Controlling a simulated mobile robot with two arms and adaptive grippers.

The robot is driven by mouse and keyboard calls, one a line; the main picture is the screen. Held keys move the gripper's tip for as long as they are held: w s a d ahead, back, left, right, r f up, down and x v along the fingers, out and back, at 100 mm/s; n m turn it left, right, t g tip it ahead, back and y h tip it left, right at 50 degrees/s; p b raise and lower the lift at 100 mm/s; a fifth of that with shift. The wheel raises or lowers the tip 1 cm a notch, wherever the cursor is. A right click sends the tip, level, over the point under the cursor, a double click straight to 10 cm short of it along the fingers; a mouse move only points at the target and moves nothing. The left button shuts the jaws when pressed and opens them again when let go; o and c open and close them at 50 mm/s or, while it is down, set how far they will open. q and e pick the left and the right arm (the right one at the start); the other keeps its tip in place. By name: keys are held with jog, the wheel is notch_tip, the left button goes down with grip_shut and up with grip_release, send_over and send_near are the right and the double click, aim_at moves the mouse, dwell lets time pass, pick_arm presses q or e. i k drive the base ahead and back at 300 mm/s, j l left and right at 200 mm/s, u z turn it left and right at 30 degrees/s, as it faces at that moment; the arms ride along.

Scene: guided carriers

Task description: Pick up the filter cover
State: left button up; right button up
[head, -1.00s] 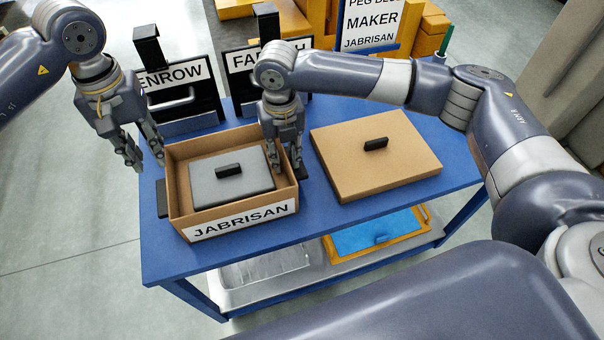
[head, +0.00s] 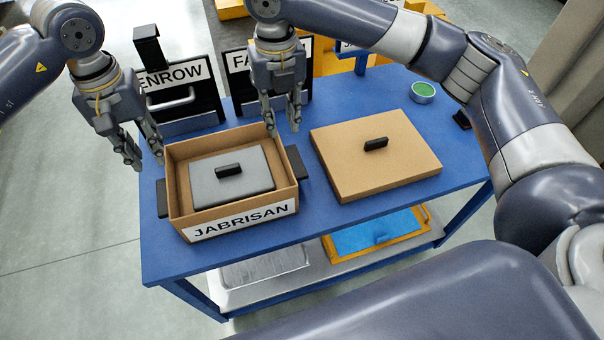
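A tan flat cover (head: 350,168) with a black handle (head: 376,144) lies on the blue table, right of an open tan box. The box (head: 181,212), labelled JABRISAN, holds a grey panel (head: 247,183) with a black handle (head: 228,170). I cannot tell from the picture which of the two is the filter cover. My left gripper (head: 144,160) is open and empty at the box's back left corner. My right gripper (head: 282,126) is open and empty, above and behind the box's back right corner, apart from both handles.
The box has black side grips, one on the right (head: 297,162). Black racks with signs (head: 178,98) stand behind it. A green-topped tin (head: 423,92) sits at the back right. A lower shelf holds a blue-and-orange tray (head: 372,234). The front table strip (head: 320,226) is clear.

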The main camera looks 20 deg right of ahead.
aim_at(240, 175)
jog(key=k, duration=1.5)
